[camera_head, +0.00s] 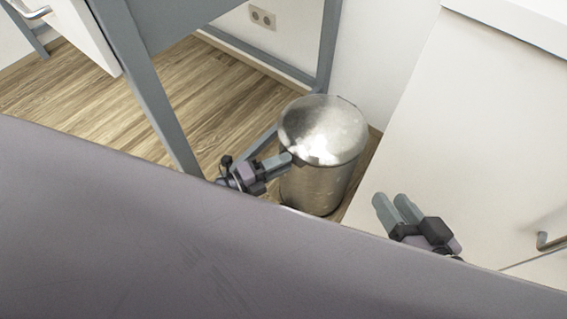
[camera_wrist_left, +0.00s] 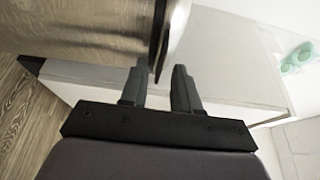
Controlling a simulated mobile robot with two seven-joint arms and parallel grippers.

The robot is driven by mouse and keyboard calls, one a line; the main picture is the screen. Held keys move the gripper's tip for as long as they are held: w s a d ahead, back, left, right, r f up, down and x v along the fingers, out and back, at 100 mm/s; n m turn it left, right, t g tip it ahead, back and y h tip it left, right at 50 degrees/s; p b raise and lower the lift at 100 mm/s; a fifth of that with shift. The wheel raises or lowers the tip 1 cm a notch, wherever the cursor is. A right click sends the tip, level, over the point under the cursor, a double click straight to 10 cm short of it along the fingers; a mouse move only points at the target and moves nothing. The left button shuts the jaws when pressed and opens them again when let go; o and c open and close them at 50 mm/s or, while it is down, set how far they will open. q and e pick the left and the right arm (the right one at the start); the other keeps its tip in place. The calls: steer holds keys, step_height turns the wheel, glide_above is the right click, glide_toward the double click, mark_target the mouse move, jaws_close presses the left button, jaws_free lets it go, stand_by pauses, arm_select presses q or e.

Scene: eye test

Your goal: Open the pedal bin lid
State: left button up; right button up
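The pedal bin (camera_head: 318,188) is a round, brushed-metal can standing on the floor in the head view. Its shiny domed lid (camera_head: 322,128) lies down on the body and looks shut. My left gripper (camera_head: 287,159) is at the near left side of the bin, just under the lid's rim. In the left wrist view its two fingers (camera_wrist_left: 159,75) are apart, and the lid's edge (camera_wrist_left: 177,35) reaches down to the gap between the tips; contact is unclear. My right gripper (camera_head: 391,198) is right of the bin, apart from it, fingers slightly apart and empty. The pedal is not visible.
A white cabinet (camera_head: 470,130) with a metal handle (camera_head: 552,242) stands right of the bin. A grey table frame (camera_head: 150,90) is at the left, with a leg close to my left gripper. Wooden floor (camera_head: 215,85) is free left of the bin. A wall lies behind.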

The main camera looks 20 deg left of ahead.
arm_select(q)
steer(key=shift+w+d, duration=0.35)
steer(key=shift+w, duration=0.05)
jaws_close()
steer(key=shift+a, duration=0.1)
stand_by(1.1)
